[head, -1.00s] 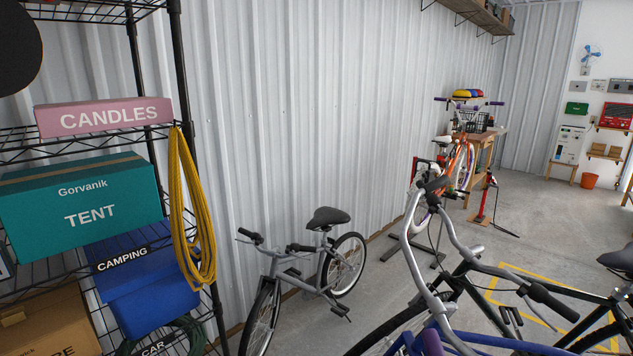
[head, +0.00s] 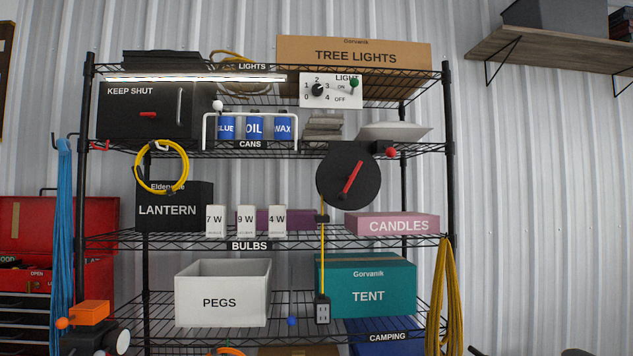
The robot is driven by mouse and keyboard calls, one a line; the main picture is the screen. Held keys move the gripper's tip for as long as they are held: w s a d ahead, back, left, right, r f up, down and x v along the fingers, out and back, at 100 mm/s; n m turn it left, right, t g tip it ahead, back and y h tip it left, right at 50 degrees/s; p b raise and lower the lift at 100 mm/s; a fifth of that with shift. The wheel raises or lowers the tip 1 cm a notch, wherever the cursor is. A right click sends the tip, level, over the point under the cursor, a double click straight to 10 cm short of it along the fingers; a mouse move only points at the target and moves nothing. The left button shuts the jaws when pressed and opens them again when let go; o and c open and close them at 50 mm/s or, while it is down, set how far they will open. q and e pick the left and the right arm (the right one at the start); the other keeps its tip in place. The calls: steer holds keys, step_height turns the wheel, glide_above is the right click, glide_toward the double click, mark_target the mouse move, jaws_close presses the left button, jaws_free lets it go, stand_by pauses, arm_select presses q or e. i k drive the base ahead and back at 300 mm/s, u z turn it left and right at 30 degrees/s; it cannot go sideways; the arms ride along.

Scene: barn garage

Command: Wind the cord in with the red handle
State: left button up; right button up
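A black round reel (head: 335,186) is mounted at the front of the wire shelving, between the upper middle shelves. A red bar (head: 351,178) lies slanted across its face, and a red knob (head: 390,152) shows just off its upper right edge. Which of these is the red handle I cannot tell. A yellow cord (head: 322,258) hangs straight down from below the reel through a small black guide (head: 322,218). Neither of my grippers is in view.
Wire shelving fills the middle. Near the reel are the pink candles box (head: 398,225), the teal tent box (head: 388,288), bulb boxes (head: 246,221) and a light switch panel (head: 331,90). A yellow rope coil (head: 445,295) hangs at the right post.

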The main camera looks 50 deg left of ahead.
mark_target(348, 178)
steer(key=z, duration=0.05)
steer(key=k, duration=0.35)
steer(key=u, duration=0.9)
steer(key=i, duration=0.7)
steer(key=u, duration=0.3)
steer(key=k, duration=0.55)
steer(key=u, duration=0.35)
steer(key=i, duration=0.55)
steer(key=z, duration=1.65)
